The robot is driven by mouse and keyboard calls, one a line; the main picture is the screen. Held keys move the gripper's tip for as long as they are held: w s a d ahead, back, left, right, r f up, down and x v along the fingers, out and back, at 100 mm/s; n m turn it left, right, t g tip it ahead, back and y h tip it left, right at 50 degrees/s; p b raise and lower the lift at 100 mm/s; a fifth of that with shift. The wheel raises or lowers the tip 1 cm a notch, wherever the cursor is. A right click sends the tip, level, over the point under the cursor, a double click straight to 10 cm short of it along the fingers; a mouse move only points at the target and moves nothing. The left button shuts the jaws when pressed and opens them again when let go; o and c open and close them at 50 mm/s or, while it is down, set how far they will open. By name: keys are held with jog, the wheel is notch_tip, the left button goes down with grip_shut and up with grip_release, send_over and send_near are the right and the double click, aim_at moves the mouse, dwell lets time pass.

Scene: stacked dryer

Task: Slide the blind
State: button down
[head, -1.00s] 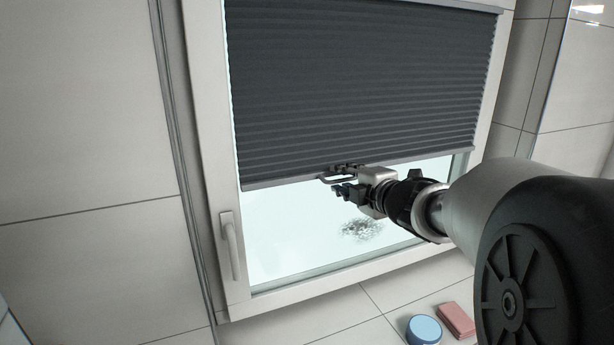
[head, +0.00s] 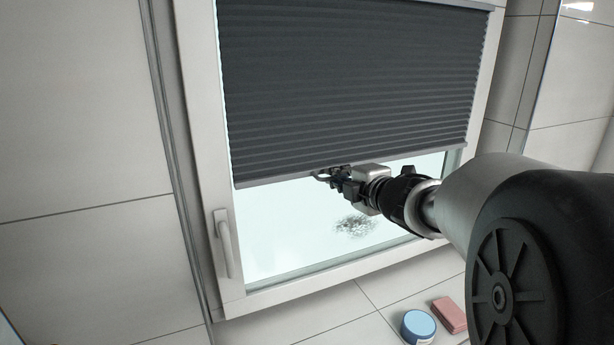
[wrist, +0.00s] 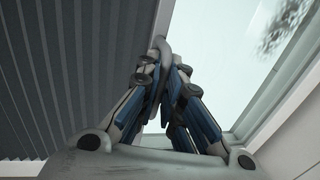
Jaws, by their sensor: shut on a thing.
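The dark grey pleated blind (head: 350,85) covers the upper part of the window, and its lower rail (head: 290,179) hangs above the bottom of the pane. A small handle (head: 320,176) sits on this rail. My gripper (head: 332,178) is at the rail, with its fingers shut on the handle. In the wrist view, the two fingers (wrist: 163,75) come together around the curved grey handle (wrist: 161,47), and the blind's pleats (wrist: 70,70) fill the left side. The fingers hide part of the handle.
The white window frame (head: 205,150) has a lever handle (head: 222,243) at its lower left. A blue round tin (head: 418,326) and a pink block (head: 450,315) lie below the window at right. Bare pane shows under the blind.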

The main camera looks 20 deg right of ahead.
jog(key=shift+r, duration=0.1)
notch_tip(320, 180, up, 4)
jog(key=p, duration=0.3)
dwell(0.3)
jog(key=c, duration=1.8)
grip_release()
jog(key=shift+o, duration=0.2)
jog(key=v, duration=0.7)
jog(key=shift+s, duration=0.3)
